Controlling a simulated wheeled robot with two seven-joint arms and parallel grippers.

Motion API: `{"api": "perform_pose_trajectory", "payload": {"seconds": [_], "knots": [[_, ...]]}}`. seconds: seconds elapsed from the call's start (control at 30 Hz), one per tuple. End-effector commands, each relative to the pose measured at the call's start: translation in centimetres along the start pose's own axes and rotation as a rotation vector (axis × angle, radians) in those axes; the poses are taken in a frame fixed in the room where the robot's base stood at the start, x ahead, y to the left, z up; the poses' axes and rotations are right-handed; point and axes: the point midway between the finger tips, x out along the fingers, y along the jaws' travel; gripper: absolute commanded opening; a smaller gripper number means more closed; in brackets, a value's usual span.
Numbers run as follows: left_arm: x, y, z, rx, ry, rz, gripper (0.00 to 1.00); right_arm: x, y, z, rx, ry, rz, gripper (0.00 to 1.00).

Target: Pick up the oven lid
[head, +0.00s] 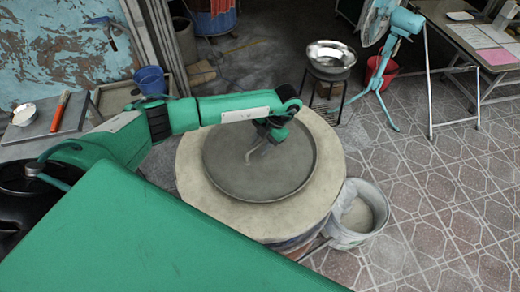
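The oven lid (262,180) is a round dark grey disc with a low rim. It lies flat on top of the pale round barrel oven (330,162) in the middle of the head view. A thin bent handle (249,156) shows near the lid's centre. My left arm reaches in from the left, and my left gripper (266,142) points down over the lid, close beside the handle. The fingers are small and partly hidden by the wrist, so I cannot tell whether they touch or enclose the handle. My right gripper is out of view.
A white bucket (377,210) stands against the oven's right side. A metal bowl (331,55) sits on a stand behind it, near a turquoise fan (388,75). A table (470,40) is at the back right. A blue bucket (150,80) is at left.

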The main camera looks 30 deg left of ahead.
Motion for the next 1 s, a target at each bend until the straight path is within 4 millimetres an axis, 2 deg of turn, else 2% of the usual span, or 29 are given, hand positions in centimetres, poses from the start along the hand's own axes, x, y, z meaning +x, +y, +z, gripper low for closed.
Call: {"api": "perform_pose_trajectory", "payload": {"seconds": [0.1,0.3,0.77,1.0], "knots": [[0.0,0.0,0.0,0.000,0.000,0.000,0.36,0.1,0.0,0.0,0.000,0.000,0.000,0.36],[0.0,0.0,0.0,0.000,0.000,0.000,0.00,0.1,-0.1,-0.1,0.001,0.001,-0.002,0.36],[-0.3,0.1,0.0,0.000,-0.002,0.000,0.00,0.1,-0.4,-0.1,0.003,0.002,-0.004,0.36],[-2.1,0.4,-0.7,-0.001,-0.004,0.000,0.00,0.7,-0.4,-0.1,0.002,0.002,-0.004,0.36]]}}
